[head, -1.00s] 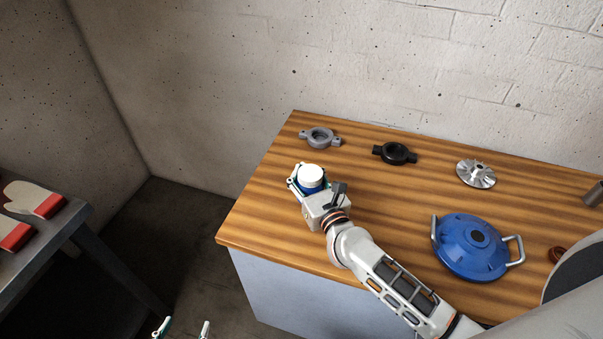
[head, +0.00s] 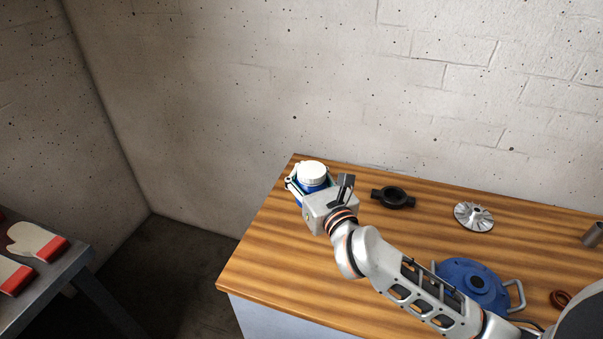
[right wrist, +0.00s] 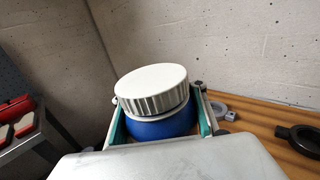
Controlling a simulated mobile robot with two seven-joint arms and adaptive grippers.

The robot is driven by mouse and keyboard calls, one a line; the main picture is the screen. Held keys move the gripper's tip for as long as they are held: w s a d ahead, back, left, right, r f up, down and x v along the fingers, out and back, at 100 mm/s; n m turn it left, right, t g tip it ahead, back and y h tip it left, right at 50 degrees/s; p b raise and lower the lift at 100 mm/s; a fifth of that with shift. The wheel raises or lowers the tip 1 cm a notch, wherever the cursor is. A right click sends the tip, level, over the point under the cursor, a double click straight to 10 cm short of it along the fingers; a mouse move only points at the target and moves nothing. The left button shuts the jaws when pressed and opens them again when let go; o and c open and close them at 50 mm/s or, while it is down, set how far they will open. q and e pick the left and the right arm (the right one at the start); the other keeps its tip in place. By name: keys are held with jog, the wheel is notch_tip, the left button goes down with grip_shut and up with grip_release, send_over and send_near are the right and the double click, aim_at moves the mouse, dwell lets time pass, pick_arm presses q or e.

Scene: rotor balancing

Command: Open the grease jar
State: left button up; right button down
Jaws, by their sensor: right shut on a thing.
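The grease jar is blue with a white ribbed lid (head: 311,173). The lid sits on the jar. In the right wrist view the blue jar body (right wrist: 163,127) is between the two fingers, below the lid (right wrist: 152,88). My right gripper (head: 308,187) is shut on the jar body and holds it upright, seemingly above the far left part of the bench. The jar's lower part is partly hidden by the gripper. My left gripper is not in view now.
Gloves (head: 36,242) lie on a side table at left. The bench's front left is clear.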

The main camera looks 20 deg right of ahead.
jog(key=c, duration=2.6)
grip_release()
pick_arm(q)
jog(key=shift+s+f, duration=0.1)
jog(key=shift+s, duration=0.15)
pick_arm(e)
grip_shut()
jog(key=shift+s, duration=0.1)
